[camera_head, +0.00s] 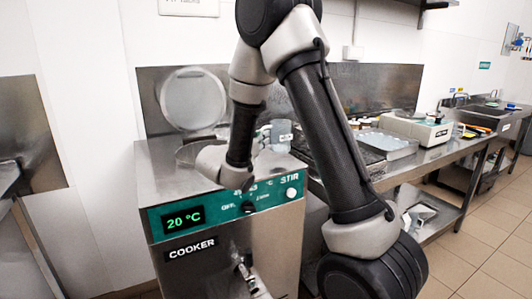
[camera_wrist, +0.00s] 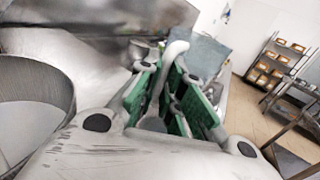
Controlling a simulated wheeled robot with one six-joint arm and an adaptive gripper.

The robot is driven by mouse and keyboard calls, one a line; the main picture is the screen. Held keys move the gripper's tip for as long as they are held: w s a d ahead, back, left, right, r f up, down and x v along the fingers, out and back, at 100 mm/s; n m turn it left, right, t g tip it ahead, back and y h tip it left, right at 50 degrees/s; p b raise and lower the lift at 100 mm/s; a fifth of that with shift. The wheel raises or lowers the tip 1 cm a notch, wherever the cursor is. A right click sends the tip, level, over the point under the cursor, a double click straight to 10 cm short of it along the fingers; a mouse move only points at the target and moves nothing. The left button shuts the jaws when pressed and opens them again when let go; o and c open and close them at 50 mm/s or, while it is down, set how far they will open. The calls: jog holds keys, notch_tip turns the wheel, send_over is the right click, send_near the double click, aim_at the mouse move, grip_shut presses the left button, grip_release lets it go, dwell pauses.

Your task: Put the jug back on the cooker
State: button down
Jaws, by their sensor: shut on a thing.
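The cooker (camera_head: 150,165) is a steel cabinet with a green front panel reading 20 °C, left of centre in the head view. Its round lid (camera_head: 193,98) stands open at the back. The clear, bluish jug (camera_head: 281,133) shows above the cooker's right rear part, partly behind my arm. In the wrist view the jug (camera_wrist: 206,57) is beyond my fingers. My gripper (camera_wrist: 166,82) has green-padded fingers and is shut on the jug's pale handle. The jug's base is hidden, so I cannot tell whether it touches the cooker top.
The cooker's round opening (camera_wrist: 35,90) is at the left in the wrist view. A steel counter to the right holds a tray (camera_head: 387,146) and a white appliance (camera_head: 417,129). A rack (camera_wrist: 273,62) stands far off across open tiled floor.

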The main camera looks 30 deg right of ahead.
jog(key=shift+f, duration=2.05)
jog(key=shift+f, duration=0.1)
jog(key=c, duration=1.6)
grip_release()
jog(key=shift+o, duration=0.2)
